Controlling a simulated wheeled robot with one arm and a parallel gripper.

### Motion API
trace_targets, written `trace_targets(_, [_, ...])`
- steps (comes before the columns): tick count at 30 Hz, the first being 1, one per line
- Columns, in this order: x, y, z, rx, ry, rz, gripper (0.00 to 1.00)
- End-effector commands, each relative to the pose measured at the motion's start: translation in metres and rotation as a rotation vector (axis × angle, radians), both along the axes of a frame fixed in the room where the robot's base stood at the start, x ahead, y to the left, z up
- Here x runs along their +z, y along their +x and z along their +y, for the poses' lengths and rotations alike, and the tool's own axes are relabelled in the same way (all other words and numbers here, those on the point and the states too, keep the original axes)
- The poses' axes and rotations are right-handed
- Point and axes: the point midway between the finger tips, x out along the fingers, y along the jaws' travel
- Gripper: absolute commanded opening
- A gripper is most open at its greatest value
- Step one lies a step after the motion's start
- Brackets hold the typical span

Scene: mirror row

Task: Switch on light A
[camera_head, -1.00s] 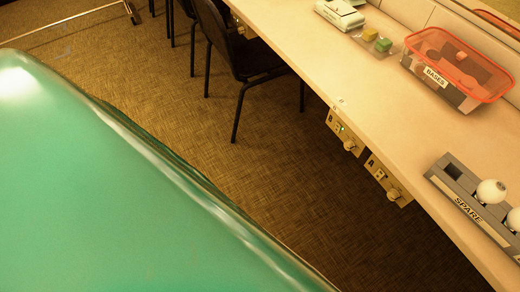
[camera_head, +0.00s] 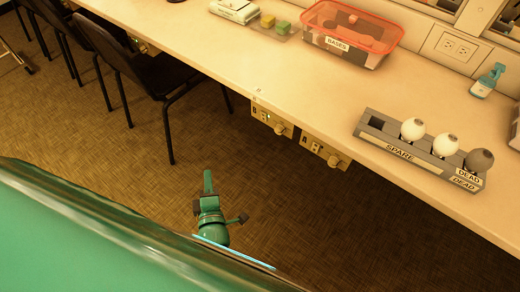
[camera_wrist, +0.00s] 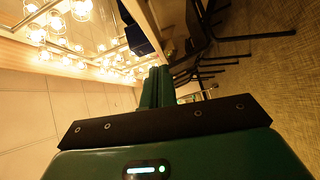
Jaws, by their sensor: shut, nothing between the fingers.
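Two beige switch boxes, the left box (camera_head: 271,119) and the right box (camera_head: 325,151), hang under the front edge of the counter, each with a round knob. Their letters are too small to read surely now, so I cannot tell which one is for light A. My gripper (camera_head: 208,176) is over the floor in front of and left of the boxes, apart from them. In the wrist view its two green fingers (camera_wrist: 155,72) are together and hold nothing. Several lit bulbs (camera_wrist: 60,25) show in the wrist view; none is marked A there.
The counter (camera_head: 225,55) holds a red-rimmed BASES bin (camera_head: 345,55), a SPARE rack (camera_head: 385,148) with white bulbs and a dark one marked DEAD, and a spray bottle (camera_head: 487,82). Dark chairs (camera_head: 135,70) stand at the left. The carpet (camera_head: 290,220) before the boxes is clear.

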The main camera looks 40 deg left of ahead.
Motion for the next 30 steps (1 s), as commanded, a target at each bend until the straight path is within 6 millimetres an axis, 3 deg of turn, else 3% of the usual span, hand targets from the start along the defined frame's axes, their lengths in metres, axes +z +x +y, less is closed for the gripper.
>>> trace_targets(6, [0.002, 0.057, -0.060, -0.334, -0.042, -0.014, 0.00])
trace_targets(15, [-0.005, 0.097, -0.145, -0.715, -0.105, 0.007, 0.00])
trace_targets(21, [-0.010, 0.102, -0.170, -0.816, -0.136, 0.023, 0.00])
trace_targets(30, [-0.011, 0.102, -0.172, -0.824, -0.145, 0.023, 0.00])
